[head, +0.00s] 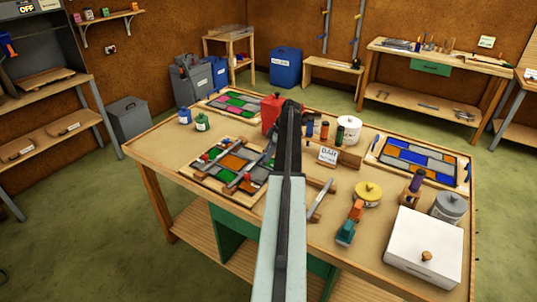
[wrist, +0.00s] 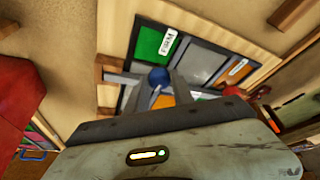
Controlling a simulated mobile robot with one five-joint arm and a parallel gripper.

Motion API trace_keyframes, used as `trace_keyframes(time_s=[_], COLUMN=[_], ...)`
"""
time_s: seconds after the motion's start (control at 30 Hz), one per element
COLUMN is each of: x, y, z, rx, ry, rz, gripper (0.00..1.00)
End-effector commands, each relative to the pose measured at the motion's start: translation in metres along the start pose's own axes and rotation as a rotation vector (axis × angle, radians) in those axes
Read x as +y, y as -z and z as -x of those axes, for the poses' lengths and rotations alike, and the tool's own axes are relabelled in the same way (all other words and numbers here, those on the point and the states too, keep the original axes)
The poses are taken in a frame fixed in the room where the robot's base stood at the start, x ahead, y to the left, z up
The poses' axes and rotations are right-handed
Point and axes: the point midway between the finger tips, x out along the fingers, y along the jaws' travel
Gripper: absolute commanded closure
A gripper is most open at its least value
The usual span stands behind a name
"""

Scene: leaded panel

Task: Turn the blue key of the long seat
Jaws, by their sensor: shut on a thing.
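The blue key (wrist: 158,75) shows in the wrist view as a round blue knob at the edge of the leaded panel. My gripper (wrist: 159,90) has its two fingers on either side of this knob and is shut on it. The panel (head: 232,160) lies in a wooden frame on the left part of the bench, with green, orange and grey panes. It also shows in the wrist view (wrist: 202,62), with white labels on some panes. A red knob (wrist: 233,91) stands to the right of the blue one. In the head view my arm hides the blue key.
A red can (head: 271,112) stands close behind my arm. A second panel (head: 418,160) with blue panes lies at the right. A white box (head: 424,247), a yellow tin (head: 368,194) and an orange-teal tool (head: 350,225) stand at the front right. The bench's left front corner is clear.

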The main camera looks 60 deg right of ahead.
Motion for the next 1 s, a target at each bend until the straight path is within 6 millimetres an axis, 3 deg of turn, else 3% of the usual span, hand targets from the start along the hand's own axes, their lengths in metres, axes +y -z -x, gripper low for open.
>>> trace_keyframes(time_s=[0.03, 0.07, 0.1, 0.13, 0.57, 0.9, 1.0], x=[0.000, 0.000, 0.000, 0.000, 0.000, 0.000, 0.000], y=[-0.001, -0.001, -0.001, -0.001, 0.001, 0.003, 0.002], z=[0.000, 0.000, 0.000, 0.000, 0.009, 0.070, 0.079], rx=[-0.003, -0.003, -0.003, -0.002, -0.001, -0.001, -0.002], ry=[0.001, 0.001, 0.001, 0.001, 0.000, -0.001, 0.000], rz=[-0.001, -0.001, -0.001, -0.001, -0.002, -0.002, -0.001], gripper=[1.00, 0.66, 0.55, 0.50, 0.50, 0.50, 0.50])
